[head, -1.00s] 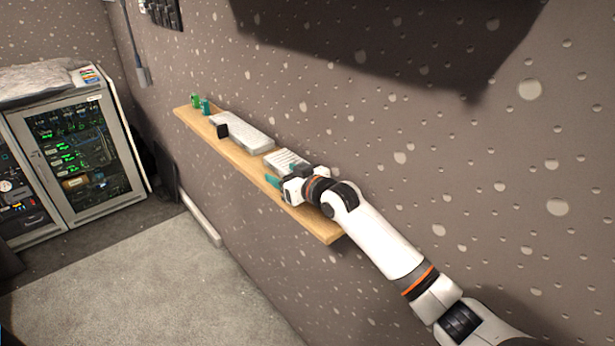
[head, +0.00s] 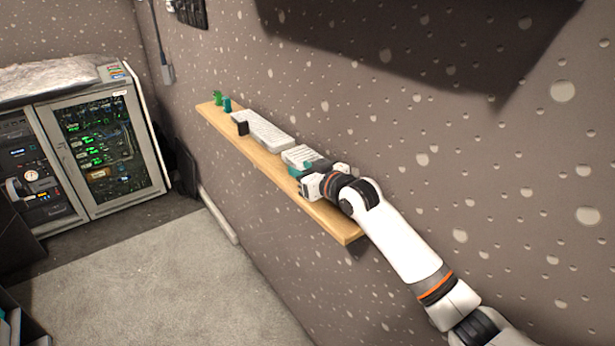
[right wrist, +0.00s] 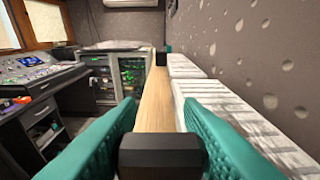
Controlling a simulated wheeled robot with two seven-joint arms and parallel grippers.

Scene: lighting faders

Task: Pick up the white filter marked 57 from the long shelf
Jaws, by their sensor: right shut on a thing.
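The long wooden shelf (head: 222,124) runs along the wall in the head view. My right gripper (head: 306,170) is over its near part, beside a white ribbed slab (head: 299,154). In the head view the block is hardly visible behind the fingers. My left gripper is not in view.
A second white slab (head: 264,130) lies farther along the shelf, with a small black block (head: 243,128) by its front edge. Small green (head: 218,97) and teal (head: 227,105) items stand at the far end. A glass-fronted equipment rack (head: 105,150) stands at the left. The carpet is clear.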

